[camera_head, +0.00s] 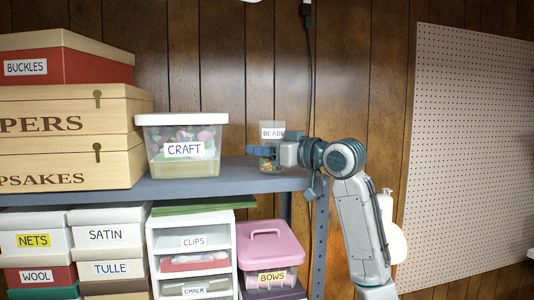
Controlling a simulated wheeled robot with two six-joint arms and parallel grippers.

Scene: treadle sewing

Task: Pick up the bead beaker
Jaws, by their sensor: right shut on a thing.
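The bead beaker (271,132) is a clear container with a white label reading "BEADS" and colored beads in its lower part. It stands upright at the right end of the grey shelf, and I cannot tell whether its base touches the shelf. My right gripper (268,150) reaches in from the right and is shut on the beaker, its fingers across the beaker's middle and hiding part of it. My left gripper is not in view.
A clear CRAFT box (184,167) with a white lid stands left of the beaker on the grey shelf (228,181). Wooden boxes (66,150) stand farther left. A wood-panelled wall and hanging cord are behind. A pegboard (470,140) is at right.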

